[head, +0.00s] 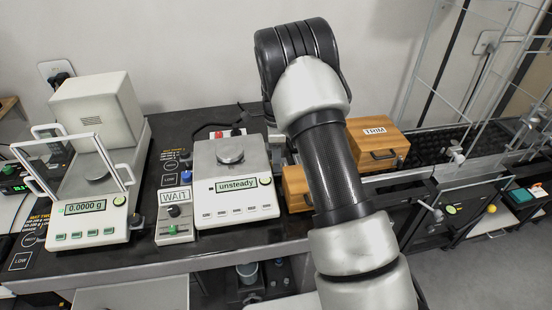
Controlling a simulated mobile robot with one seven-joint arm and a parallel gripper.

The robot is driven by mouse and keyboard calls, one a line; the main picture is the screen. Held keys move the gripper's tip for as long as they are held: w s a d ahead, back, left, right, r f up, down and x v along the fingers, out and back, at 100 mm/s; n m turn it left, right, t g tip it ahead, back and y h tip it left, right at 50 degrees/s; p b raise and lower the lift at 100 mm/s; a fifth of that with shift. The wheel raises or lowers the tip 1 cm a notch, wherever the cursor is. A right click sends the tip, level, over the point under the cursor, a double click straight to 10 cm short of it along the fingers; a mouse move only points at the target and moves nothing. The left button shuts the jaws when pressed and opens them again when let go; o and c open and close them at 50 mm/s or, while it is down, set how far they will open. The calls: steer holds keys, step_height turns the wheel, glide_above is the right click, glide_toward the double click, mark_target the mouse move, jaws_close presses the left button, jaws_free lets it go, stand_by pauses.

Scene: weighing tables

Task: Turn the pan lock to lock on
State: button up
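A small grey control box (176,228) stands between the two balances. It carries a sign reading "WAIT", a black knob (173,211) and a green part (172,229) below it. No part is legibly marked as the pan lock, so I cannot tell which control it is or its setting. The right balance (236,205) has a round pan weight or disc (230,154) on top and its display reads "unsteady". The left balance (90,215) has an open-framed shield and reads "0.0000 g". My arm crosses the middle right of the view; my gripper does not show.
A wooden box marked "TRIM" (377,146) stands right of my arm, with another wooden box (296,188) partly hidden behind the arm. The black table (110,261) has a bare strip along its front. Wire frames and a black conveyor-like surface (439,147) lie to the right.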

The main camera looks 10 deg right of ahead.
steer(key=c, duration=0.7)
steer(key=shift+o, duration=0.2)
steer(key=n, duration=0.4)
steer(key=shift+n, duration=0.3)
steer(key=o, duration=1.1)
steer(key=shift+c, duration=0.2)
steer(key=shift+r, duration=0.15)
step_height(320, 180, up, 17)
steer(key=shift+p, duration=0.4)
steer(key=shift+r, duration=0.1)
